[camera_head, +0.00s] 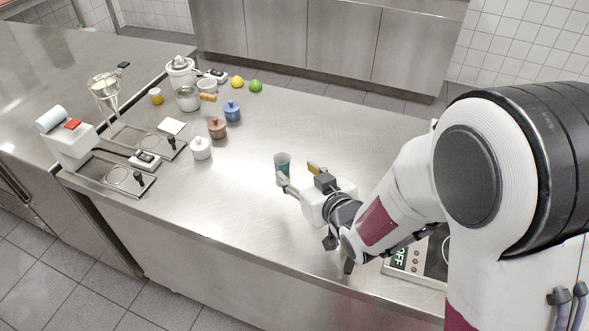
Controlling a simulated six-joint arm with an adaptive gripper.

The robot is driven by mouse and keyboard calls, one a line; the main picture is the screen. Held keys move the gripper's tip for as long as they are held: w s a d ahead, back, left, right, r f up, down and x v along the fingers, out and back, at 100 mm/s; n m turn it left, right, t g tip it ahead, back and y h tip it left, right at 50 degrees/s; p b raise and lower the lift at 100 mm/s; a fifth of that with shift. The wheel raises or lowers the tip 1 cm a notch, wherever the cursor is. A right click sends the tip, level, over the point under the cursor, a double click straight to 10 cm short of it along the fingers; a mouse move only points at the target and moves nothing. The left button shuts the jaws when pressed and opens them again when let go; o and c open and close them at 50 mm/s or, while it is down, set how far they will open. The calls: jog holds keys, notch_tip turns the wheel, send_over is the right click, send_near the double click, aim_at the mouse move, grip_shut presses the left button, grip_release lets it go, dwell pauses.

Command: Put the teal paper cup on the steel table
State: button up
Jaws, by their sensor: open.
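The teal paper cup (282,162) stands upright on the steel table (240,205), near the middle of the picture. My gripper (298,174) is open, just to the right of and in front of the cup. One fingertip lies in front of the cup's lower part and hides its base. The other finger is to the right of the cup. I cannot tell from this view whether a finger touches the cup.
White (200,148), brown (217,128) and blue (232,110) lidded pots stand left of the cup. Coffee gear and a white grinder-like machine (75,145) fill the left end. A yellow lemon (237,81) and green lime (255,86) lie behind. The table's front middle is clear.

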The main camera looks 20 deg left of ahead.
jog(key=shift+s+d+r, duration=0.2)
jog(key=shift+s+d, duration=0.15)
jog(key=shift+d, duration=0.05)
dwell(0.7)
jog(key=s+d+r+m+h, duration=0.1)
jog(key=d+r+m+h, duration=0.3)
jog(key=d, duration=0.8)
jog(key=s+d+r+m+h, duration=0.1)
jog(key=d+r+h, duration=0.3)
jog(key=d, duration=0.8)
jog(key=s+d+r+m+g, duration=0.1)
jog(key=s+d, duration=0.3)
jog(key=s, duration=0.3)
jog(key=s+d+r+m+g+h, duration=0.1)
jog(key=s+d+r+m, duration=0.1)
jog(key=s+d, duration=0.2)
jog(key=s+d+r+m+g, duration=0.1)
jog(key=s+d, duration=0.3)
jog(key=s, duration=0.6)
jog(key=shift+r+g+h, duration=0.15)
jog(key=shift+g+h, duration=0.15)
jog(key=shift+g, duration=0.1)
jog(key=shift+o, duration=0.6)
jog(key=shift+a, duration=0.15)
